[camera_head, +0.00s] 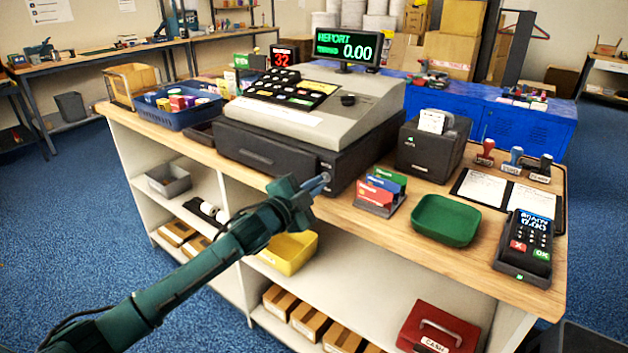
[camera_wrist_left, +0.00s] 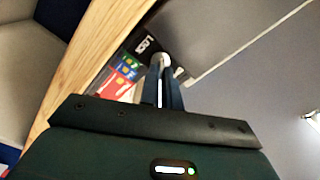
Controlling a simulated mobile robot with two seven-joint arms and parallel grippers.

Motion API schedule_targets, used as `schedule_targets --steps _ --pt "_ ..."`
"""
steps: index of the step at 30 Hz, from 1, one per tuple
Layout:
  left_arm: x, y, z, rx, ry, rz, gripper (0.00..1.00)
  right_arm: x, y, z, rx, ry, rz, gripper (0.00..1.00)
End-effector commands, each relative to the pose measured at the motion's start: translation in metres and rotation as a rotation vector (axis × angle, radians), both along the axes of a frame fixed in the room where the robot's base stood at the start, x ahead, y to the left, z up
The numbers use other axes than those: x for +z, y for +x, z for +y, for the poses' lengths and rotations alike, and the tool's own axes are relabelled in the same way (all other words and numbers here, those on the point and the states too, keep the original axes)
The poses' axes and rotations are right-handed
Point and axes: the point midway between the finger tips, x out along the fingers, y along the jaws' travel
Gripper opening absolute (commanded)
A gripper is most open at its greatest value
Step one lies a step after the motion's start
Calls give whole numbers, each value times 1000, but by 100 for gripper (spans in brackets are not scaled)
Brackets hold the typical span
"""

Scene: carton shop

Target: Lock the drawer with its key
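The wide black cash drawer (camera_head: 262,152) sits under the grey register on the wooden counter, and its front looks closed. My left gripper (camera_head: 320,183) is at the right part of the drawer front. In the left wrist view the gripper (camera_wrist_left: 164,82) has its fingers close together, with a thin pale strip, seemingly the key (camera_wrist_left: 160,92), between them. Their tips meet a round silver lock (camera_wrist_left: 161,60) on the drawer front (camera_wrist_left: 205,50). The wrist view is tilted against the drawer. How deep the key sits is hidden. My right gripper is not in view.
Right of the drawer are a card holder (camera_head: 379,193), a green tray (camera_head: 446,220), a black printer (camera_head: 432,146) and a card terminal (camera_head: 524,245). A blue basket (camera_head: 180,112) stands left. Shelves below hold a yellow bin (camera_head: 288,252) and a red cash box (camera_head: 438,328).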

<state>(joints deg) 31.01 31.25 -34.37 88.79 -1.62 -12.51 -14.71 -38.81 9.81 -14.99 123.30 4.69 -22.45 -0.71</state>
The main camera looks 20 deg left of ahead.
Motion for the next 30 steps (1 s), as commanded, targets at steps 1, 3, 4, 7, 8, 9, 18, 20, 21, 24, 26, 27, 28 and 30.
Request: schedule_targets --steps 1,3,4,7,8,9,18,20,21,24,26,27,28,30 --pt "1 0 0 0 42 -14 0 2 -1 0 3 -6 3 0" --pt "1 0 0 -1 104 -37 0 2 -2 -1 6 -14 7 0" --pt "1 0 0 -1 130 -46 0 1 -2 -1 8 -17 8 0" --pt "1 0 -1 -1 213 -77 0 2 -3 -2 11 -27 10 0" --pt "1 0 0 0 238 -86 0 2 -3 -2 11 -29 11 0" --pt "0 0 0 0 267 -97 0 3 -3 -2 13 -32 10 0" --pt "-1 0 -1 -1 447 -161 0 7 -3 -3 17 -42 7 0" --pt "-1 0 -1 0 469 -170 0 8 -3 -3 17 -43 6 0" --pt "-1 0 -1 0 483 -176 0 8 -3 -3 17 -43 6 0" --pt "-2 0 -1 0 509 -185 0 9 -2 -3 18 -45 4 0" --pt "-2 0 0 0 519 -189 0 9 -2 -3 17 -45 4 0" --pt "-2 0 0 0 524 -191 0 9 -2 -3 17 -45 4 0" --pt "-2 0 0 0 527 -192 0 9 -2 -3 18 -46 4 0" --pt "-2 0 0 1 533 -194 0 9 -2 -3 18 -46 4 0"
